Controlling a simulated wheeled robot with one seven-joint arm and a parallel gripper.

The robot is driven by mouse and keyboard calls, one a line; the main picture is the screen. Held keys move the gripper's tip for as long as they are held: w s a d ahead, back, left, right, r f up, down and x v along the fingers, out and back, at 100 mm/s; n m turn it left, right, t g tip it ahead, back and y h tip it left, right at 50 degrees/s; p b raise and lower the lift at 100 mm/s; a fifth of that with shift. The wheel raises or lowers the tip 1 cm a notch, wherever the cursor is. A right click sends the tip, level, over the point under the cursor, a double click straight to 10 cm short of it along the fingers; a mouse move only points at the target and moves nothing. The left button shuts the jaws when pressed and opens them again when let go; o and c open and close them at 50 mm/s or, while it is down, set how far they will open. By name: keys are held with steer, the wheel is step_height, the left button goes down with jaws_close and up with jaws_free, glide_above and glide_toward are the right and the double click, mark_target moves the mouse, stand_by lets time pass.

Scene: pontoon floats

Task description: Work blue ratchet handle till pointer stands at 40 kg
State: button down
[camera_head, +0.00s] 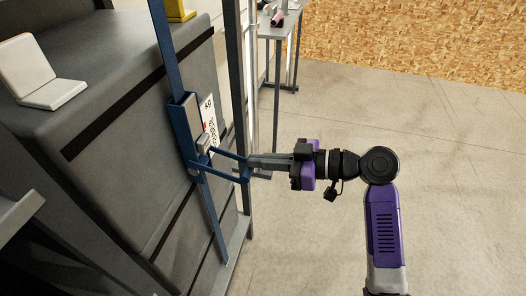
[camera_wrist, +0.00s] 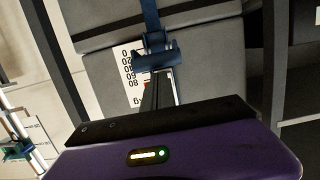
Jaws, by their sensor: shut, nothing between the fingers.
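The blue ratchet handle (camera_head: 224,168) juts out to the right from the ratchet body on a blue strap (camera_head: 167,50). In the wrist view its blue crossbar (camera_wrist: 157,60) lies just beyond my fingertips. My gripper (camera_head: 250,164) is shut and empty, with its tips at the handle's outer end; whether they touch it I cannot tell. A white scale plate (camera_head: 209,118) marked kg stands beside the ratchet. The wrist view shows the plate (camera_wrist: 128,66) upside down, with numbers from 0 to 80. A small red mark shows near the kg end; the pointer's exact reading is unclear.
The strap runs over a large grey block (camera_head: 110,100) with black bands. A dark upright post (camera_head: 238,70) stands close behind the handle. A white angled piece (camera_head: 45,80) sits on the block. A table (camera_head: 280,28) stands at the back. The floor at right is clear.

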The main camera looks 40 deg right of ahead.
steer(key=shift+f, duration=0.15)
step_height(320, 180, down, 16)
steer(key=w+a+t+y+b, duration=0.2)
steer(key=t+y+b, duration=0.3)
steer(key=b, duration=3.9)
steer(key=shift+w+t, duration=0.4)
steer(key=shift+t, duration=0.8)
steer(key=shift+w+a+b, duration=0.1)
steer(key=shift+b, duration=0.25)
